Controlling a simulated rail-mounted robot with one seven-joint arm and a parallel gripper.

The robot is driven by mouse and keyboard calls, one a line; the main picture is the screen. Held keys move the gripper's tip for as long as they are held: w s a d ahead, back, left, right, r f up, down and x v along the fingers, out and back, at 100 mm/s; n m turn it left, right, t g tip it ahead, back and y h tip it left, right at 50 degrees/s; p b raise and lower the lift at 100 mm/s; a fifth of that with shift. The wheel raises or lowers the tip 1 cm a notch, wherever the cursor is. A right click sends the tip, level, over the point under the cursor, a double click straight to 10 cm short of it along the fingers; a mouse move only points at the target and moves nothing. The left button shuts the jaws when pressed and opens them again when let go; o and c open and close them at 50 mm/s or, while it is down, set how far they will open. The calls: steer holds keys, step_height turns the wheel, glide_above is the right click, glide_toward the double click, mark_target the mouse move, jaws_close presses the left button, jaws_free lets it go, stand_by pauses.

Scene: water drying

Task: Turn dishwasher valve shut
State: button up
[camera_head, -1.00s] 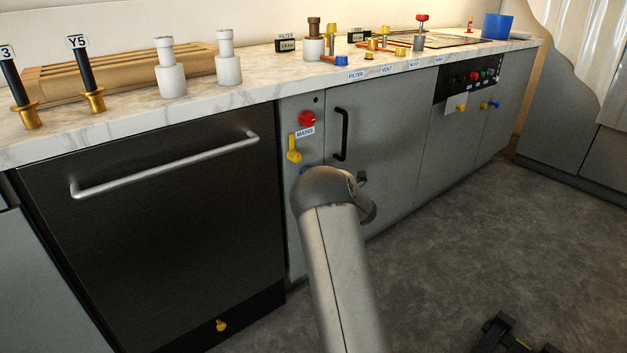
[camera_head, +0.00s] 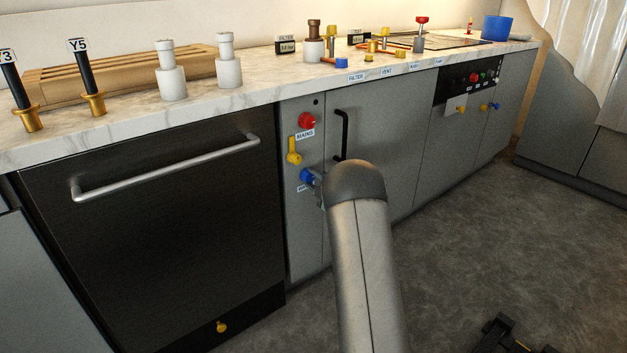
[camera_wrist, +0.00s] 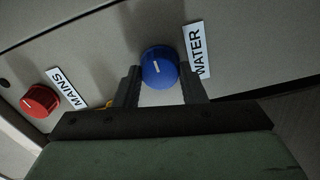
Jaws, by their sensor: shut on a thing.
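A round blue knob (camera_wrist: 160,68) with a white pointer line sits on the grey cabinet front beside a WATER label (camera_wrist: 197,48). The blue knob also shows in the head view (camera_head: 306,175), below a yellow lever handle (camera_head: 294,151). My gripper (camera_wrist: 160,82) is shut on the blue knob, one finger on each side. In the head view my arm hides most of the gripper. A small yellow valve handle (camera_head: 221,326) is low on the dark dishwasher front (camera_head: 170,240). No label naming a dishwasher valve is readable.
A red knob (camera_head: 307,120) with a MAINS label (camera_head: 305,133) is above the yellow lever. A black door handle (camera_head: 344,135) stands right of the knobs. The dishwasher's bar handle (camera_head: 165,165) juts out at left. The counter (camera_head: 130,117) carries several fittings.

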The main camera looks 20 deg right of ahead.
steer(key=shift+f, duration=0.1)
stand_by(0.5)
steer(key=o, duration=1)
steer(key=shift+s, duration=0.1)
steer(key=p+v, duration=0.3)
steer(key=v, duration=1.4)
steer(key=shift+s, duration=0.15)
steer(key=s+a+r+m+g+h+p, duration=0.1)
steer(key=a+r+m+g+h+p, duration=0.25)
steer(key=r+m+p, duration=0.45)
steer(key=s+a+r+m+g+h+p, duration=0.25)
steer(key=a+r+p, duration=0.25)
steer(key=r+p, duration=0.6)
steer(key=s+a+r+m+g+p, duration=0.2)
steer(key=s+a+r+g+p, duration=0.1)
steer(key=s, duration=0.6)
steer(key=s+a+r+m+g+y+p, duration=0.1)
steer(key=s+a+r+m+g+p, duration=0.2)
steer(key=s+a+r, duration=0.4)
steer(key=s+a+r+m+g+p, duration=0.2)
steer(key=s+a+r+g+p, duration=0.3)
steer(key=s+a, duration=0.3)
steer(key=s+p, duration=0.1)
steer(key=s, duration=0.3)
steer(key=shift+a+r+y, duration=0.3)
steer(key=shift+r+y, duration=0.1)
